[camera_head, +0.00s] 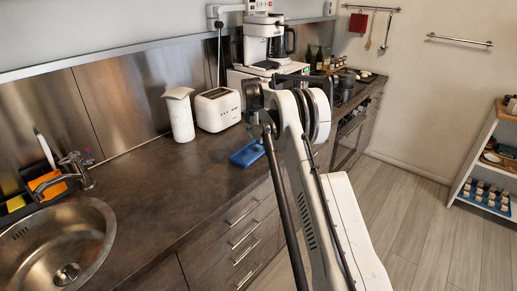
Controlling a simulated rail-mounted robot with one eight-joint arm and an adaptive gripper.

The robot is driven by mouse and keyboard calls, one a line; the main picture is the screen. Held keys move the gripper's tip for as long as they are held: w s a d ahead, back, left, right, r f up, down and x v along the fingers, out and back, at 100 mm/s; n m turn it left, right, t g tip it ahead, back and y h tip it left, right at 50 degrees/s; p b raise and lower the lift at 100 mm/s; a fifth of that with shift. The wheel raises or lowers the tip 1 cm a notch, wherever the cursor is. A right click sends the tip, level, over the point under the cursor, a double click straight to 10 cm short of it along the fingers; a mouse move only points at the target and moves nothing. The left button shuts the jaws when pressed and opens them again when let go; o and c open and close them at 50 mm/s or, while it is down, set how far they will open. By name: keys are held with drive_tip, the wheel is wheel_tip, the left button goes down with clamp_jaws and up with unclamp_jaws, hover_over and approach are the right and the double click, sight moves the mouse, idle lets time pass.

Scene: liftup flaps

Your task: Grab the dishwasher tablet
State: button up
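I cannot make out a dishwasher tablet for certain. A small blue tray-like object (247,153) lies on the dark counter (165,185) near its front edge, left of my arm. Its contents are too small to tell, and my arm stands close to its right side in the picture. My gripper (255,108) shows only as dark parts at the end of my raised arm, above and behind the blue object in the picture. The fingertips are not clear, so its opening and any hold are hidden.
A white toaster (218,109) and white jug (180,115) stand by the back wall. A coffee machine (262,42) is behind my arm. The sink (55,245) and tap (77,168) are at left. Counter between sink and blue object is clear. A shelf (490,160) stands at right.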

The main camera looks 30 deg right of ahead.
sight(258, 146)
drive_tip(key=shift+w+d+f, duration=0.1)
drive_tip(key=shift+d+f, duration=0.15)
drive_tip(key=shift+f, duration=0.95)
drive_tip(key=shift+w+d+f, duration=0.1)
drive_tip(key=shift+d+f, duration=0.1)
drive_tip(key=shift+f, duration=0.95)
drive_tip(key=c, duration=0.5)
drive_tip(key=shift+r, duration=0.1)
